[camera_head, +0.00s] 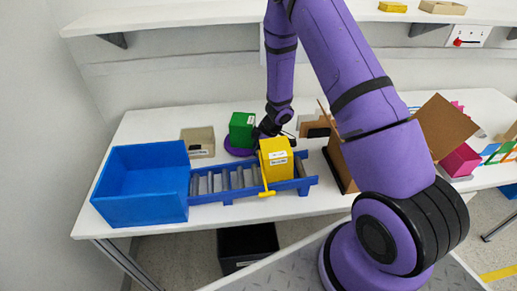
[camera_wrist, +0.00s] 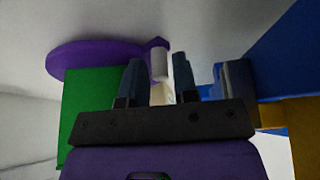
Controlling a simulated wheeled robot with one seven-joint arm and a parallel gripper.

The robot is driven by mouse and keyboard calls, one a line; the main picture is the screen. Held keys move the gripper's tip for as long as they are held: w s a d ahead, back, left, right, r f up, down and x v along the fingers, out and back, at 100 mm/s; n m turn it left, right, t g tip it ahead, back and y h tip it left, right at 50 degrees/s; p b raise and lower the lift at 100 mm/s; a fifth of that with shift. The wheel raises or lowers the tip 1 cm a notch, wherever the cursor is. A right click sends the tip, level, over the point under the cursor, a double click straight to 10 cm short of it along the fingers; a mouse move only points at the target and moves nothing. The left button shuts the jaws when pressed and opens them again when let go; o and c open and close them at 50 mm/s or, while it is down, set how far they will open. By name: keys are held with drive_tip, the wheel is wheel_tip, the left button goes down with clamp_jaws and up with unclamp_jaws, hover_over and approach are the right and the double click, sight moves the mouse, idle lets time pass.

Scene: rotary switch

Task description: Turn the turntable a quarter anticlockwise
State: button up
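The turntable is a purple disc (camera_head: 232,151) on the white table, with a green box (camera_head: 241,130) standing on it. In the wrist view the purple disc (camera_wrist: 85,57) is at upper left, with the green box (camera_wrist: 90,100) partly behind my gripper. A short tab with a pale upright peg (camera_wrist: 159,64) sticks out from the disc's edge. My gripper (camera_wrist: 157,78) has its fingers apart, one on each side of the peg as seen here; I cannot tell whether either touches it. In the head view my gripper (camera_head: 268,130) is just right of the green box, mostly hidden.
A blue roller conveyor (camera_head: 228,200) with a yellow box (camera_head: 275,158) stands close in front of my gripper. A blue bin (camera_head: 140,185) is at left, a beige box (camera_head: 198,142) left of the turntable. Open cardboard boxes (camera_head: 446,126) are at right. A shelf (camera_head: 180,15) runs above.

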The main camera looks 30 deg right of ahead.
drive_tip(key=shift+c, duration=0.3)
clamp_jaws()
